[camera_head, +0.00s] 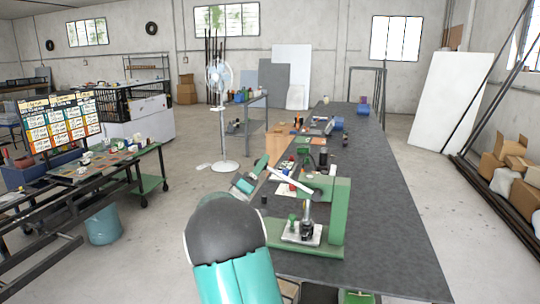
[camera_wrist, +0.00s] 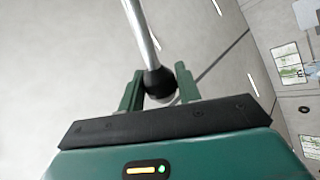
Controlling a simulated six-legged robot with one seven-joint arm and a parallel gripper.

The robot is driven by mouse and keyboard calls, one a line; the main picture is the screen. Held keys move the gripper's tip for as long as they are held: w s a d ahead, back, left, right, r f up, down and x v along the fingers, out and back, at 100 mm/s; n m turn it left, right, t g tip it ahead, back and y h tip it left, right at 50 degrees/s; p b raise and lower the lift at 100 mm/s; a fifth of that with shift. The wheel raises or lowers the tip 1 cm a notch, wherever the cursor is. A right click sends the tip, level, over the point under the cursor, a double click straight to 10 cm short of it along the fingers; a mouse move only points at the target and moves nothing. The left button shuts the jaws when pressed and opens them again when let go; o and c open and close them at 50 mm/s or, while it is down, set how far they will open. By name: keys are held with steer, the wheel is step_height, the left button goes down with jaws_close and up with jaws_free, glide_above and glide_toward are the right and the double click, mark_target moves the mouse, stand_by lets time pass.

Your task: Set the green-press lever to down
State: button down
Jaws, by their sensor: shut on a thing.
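The green press (camera_head: 338,222) stands on the near part of the dark workbench. Its lever (camera_head: 291,180) is a pale metal rod that slants up and to the left from the press head. In the wrist view the lever (camera_wrist: 141,35) ends in a black ball knob (camera_wrist: 160,83). My gripper (camera_head: 264,164) is at the raised outer end of the lever. In the wrist view my gripper (camera_wrist: 159,74) has its two green fingers on either side of the knob and is shut on it. The knob is hidden in the head view.
The long workbench (camera_head: 385,200) runs away from me, with small tools and parts behind the press. A standing fan (camera_head: 219,80) is on the floor to the left of it. A cart (camera_head: 150,184) and a blue bin (camera_head: 103,226) stand further left. Open floor lies between them.

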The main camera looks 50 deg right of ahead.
steer(key=shift+w+a+f+n+t, duration=0.1)
steer(key=shift+w+f+n+t, duration=0.2)
steer(key=shift+f+n+t, duration=0.35)
steer(key=shift+w+a+f, duration=0.1)
steer(key=shift+w+f, duration=0.1)
steer(key=shift+f, duration=0.85)
steer(key=shift+g, duration=0.25)
steer(key=c, duration=1.1)
jaws_free()
steer(key=shift+f, duration=0.1)
steer(key=shift+o, duration=0.2)
steer(key=v, duration=1.3)
steer(key=shift+a, duration=0.25)
steer(key=shift+s+f+m, duration=0.1)
steer(key=shift+s+m, duration=0.1)
steer(key=shift+m, duration=0.05)
